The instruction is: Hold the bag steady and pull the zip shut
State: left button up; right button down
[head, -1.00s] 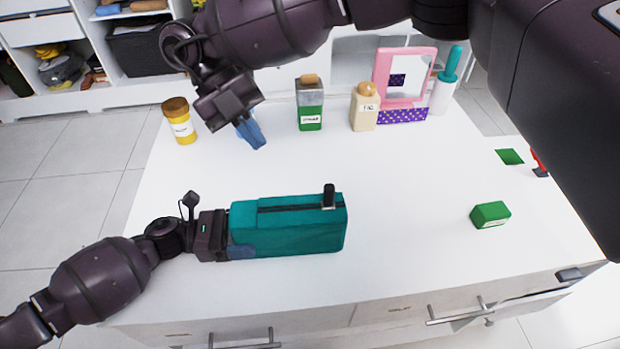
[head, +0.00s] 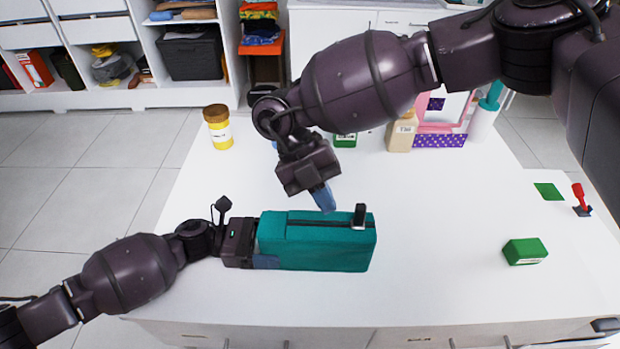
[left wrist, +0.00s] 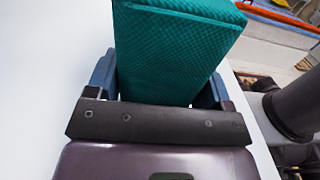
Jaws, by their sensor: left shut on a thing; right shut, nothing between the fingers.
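The teal bag (head: 320,255) lies on the white table in the head view, with a dark zip (head: 318,222) along its top. The black zip pull (head: 359,216) stands upright near the bag's right end. My left gripper (head: 264,258) is shut on the bag's left end; in the left wrist view its blue fingers (left wrist: 157,82) flank the teal bag (left wrist: 175,50). My right gripper (head: 325,198) is shut and empty, pointing down just behind the bag's top, left of the zip pull. I cannot tell whether it touches the bag.
A yellow jar (head: 218,128) stands at the back left. A beige bottle (head: 402,133), a pink-framed mirror (head: 440,125) and a partly hidden green container (head: 345,140) stand at the back. A green block (head: 525,251) sits at the right. The table between bag and block is clear.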

aim_at(353, 219)
jog(key=shift+d, duration=1.45)
pick_arm(q)
jog(key=shift+a+f, duration=0.1)
pick_arm(e)
jog(key=shift+d, duration=1.2)
jog(key=a, duration=0.4)
jog(key=shift+a, duration=0.1)
jog(key=v, duration=1)
pick_arm(q)
jog(key=shift+s, duration=0.1)
